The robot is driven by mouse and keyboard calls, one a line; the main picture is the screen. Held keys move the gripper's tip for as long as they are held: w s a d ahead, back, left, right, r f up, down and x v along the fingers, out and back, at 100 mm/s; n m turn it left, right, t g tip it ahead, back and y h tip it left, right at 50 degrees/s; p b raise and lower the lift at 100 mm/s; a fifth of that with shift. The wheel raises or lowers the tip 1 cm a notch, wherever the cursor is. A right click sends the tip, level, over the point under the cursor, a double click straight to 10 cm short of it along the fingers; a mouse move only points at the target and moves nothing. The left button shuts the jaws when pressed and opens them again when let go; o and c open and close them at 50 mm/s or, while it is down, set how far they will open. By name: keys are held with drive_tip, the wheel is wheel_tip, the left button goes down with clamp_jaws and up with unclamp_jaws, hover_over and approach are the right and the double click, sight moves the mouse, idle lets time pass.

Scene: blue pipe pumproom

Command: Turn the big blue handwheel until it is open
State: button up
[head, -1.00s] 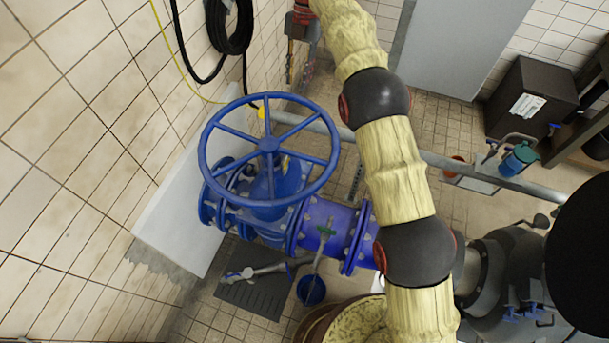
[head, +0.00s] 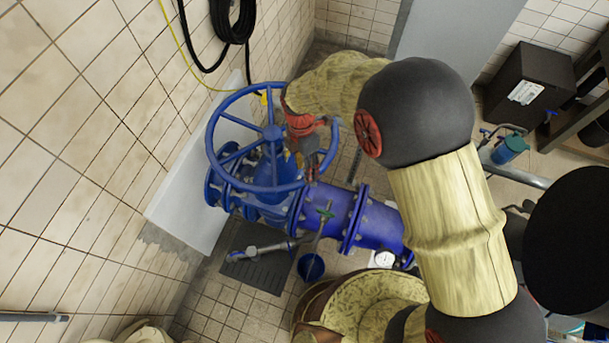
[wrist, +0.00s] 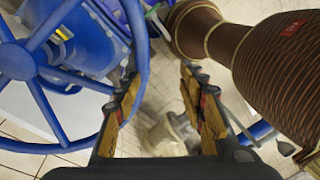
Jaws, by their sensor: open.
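The big blue handwheel (head: 272,132) sits on top of a blue valve on the blue pipe in the head view, its rim and spokes facing up. In the wrist view the handwheel (wrist: 18,60) fills the left side. My gripper (wrist: 161,76) is open with nothing between its fingers. Its left finger overlaps the handwheel's rim in the picture; I cannot tell if they touch. The right finger is clear of the rim. In the head view my gripper (head: 311,170) is at the right side of the rim and hides part of it.
The blue pipe (head: 338,212) runs right from the valve, with a small green-handled tap (head: 325,212). A tiled wall (head: 110,130) with a black coiled hose (head: 232,22) stands close on the left. A dark box (head: 525,90) is at the back right.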

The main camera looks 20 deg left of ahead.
drive_tip(key=shift+w+a+f+m+t+y, duration=0.15)
drive_tip(key=shift+w+f+m+t, duration=0.1)
drive_tip(key=shift+w+f+m, duration=0.2)
drive_tip(key=shift+w+a+f+m+t+y, duration=0.15)
drive_tip(key=shift+w+f+m+t, duration=0.15)
drive_tip(key=shift+f+m, duration=0.2)
drive_tip(key=shift+w+a+f, duration=0.1)
drive_tip(key=shift+w+a, duration=0.15)
drive_tip(key=shift+w, duration=0.05)
drive_tip(key=shift+s+d+f+m, duration=0.1)
drive_tip(key=shift+s+f+m, duration=0.05)
drive_tip(key=shift+f+m, duration=0.25)
wheel_tip(320, 180, down, 7)
drive_tip(key=shift+s+r+p, duration=0.1)
drive_tip(key=shift+p, duration=0.55)
drive_tip(key=shift+c, duration=1.2)
drive_tip(key=c, duration=0.7)
clamp_jaws()
